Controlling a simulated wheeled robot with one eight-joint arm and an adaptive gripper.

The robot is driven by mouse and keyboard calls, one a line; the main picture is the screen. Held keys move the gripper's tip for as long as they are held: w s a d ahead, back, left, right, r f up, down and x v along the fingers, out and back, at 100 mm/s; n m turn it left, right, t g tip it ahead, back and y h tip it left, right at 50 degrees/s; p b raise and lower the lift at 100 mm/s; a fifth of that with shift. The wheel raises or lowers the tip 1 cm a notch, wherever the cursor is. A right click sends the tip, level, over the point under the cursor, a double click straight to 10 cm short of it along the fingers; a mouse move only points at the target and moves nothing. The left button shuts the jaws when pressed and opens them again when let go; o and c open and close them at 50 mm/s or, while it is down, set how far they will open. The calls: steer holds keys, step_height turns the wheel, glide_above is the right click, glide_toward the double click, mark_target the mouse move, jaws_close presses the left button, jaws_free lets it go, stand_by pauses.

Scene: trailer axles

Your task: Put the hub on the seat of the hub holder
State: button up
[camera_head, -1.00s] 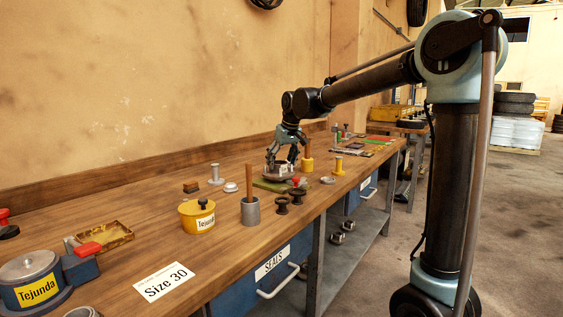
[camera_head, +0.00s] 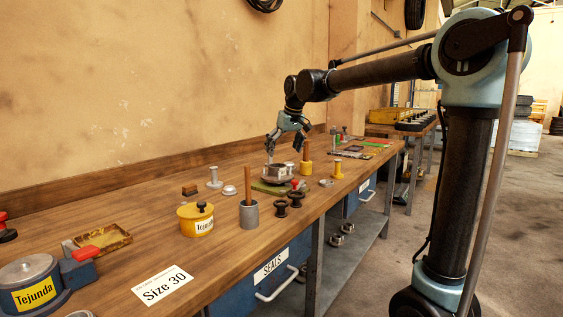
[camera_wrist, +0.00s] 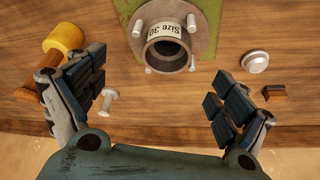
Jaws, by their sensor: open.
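The hub (camera_head: 277,174) is a grey metal flange with upright studs. It sits over the green plate of what looks like the hub holder (camera_head: 263,188), in the middle of the workbench. In the wrist view the hub (camera_wrist: 190,48) shows its round bore, its studs and a "Size 30" label, with the green plate (camera_wrist: 207,10) behind it. Whether it rests fully on the seat cannot be told, as the hub hides the seat. My gripper (camera_head: 284,147) is open and empty above the hub. Its spread fingers (camera_wrist: 155,85) are apart from the hub.
The bench edge is at the right.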

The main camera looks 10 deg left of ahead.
steer(key=v, duration=0.5)
steer(key=s+d+f+m+h, duration=0.1)
steer(key=s+d+f, duration=0.25)
steer(key=d, duration=0.55)
steer(key=s+d+f+m, duration=0.2)
steer(key=s+d+f, duration=0.15)
steer(key=d, duration=0.55)
steer(key=s+d+f+m+h, duration=0.1)
steer(key=s+d+f, duration=0.25)
steer(key=d, duration=0.55)
steer(key=s+d+f+m, duration=0.2)
steer(key=s+d+f, duration=0.5)
steer(key=s+f, duration=0.2)
steer(key=s+d+f+m+g+h, duration=0.1)
steer(key=s+d+f+m, duration=0.1)
steer(key=s+d+f, duration=0.5)
step_height(320, 180, down, 6)
steer(key=shift+s+r+m, duration=0.1)
steer(key=shift+s+m, duration=0.3)
steer(key=shift+s, duration=0.65)
steer(key=shift+w+f, duration=0.2)
steer(key=shift+w, duration=0.3)
